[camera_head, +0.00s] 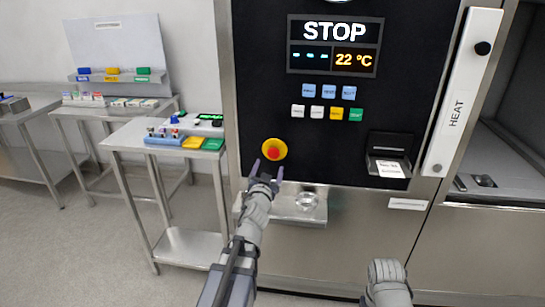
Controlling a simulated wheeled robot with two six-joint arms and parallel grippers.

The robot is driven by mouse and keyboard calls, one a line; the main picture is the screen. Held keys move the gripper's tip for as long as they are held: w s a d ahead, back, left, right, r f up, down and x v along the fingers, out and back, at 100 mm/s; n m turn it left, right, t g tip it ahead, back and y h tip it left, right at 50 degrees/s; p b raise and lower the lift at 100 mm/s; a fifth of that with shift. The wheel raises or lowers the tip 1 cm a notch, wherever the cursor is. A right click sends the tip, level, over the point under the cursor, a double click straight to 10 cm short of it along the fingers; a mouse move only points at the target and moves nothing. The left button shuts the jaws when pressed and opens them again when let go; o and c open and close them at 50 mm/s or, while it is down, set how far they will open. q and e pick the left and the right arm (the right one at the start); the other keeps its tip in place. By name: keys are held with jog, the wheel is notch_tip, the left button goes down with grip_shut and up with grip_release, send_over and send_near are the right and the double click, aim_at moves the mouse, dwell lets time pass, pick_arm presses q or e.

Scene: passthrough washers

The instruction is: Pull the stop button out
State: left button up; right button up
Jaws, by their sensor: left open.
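The stop button (273,149) is a red knob on a round yellow base, low on the left of the black machine panel. My left gripper (267,172) is just below the button, with its two fingers apart and pointing up at it. The fingertips come close to the yellow base; I cannot tell whether they touch it. Nothing shows between the fingers. The display (334,44) above reads STOP and 22 °C. Part of my right arm shows at the bottom right, but its gripper fingers do not show.
A small steel shelf (285,212) with a clear round item sticks out below the panel, beside my left arm. A white HEAT handle (462,95) is at the right. A steel side table (130,138) with coloured items stands left.

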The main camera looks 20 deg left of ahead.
aim_at(273, 154)
pick_arm(q)
jog(key=x, duration=0.8)
jog(key=shift+f, duration=0.1)
jog(key=shift+s, duration=0.1)
jog(key=shift+c, duration=0.4)
grip_shut()
dwell(0.4)
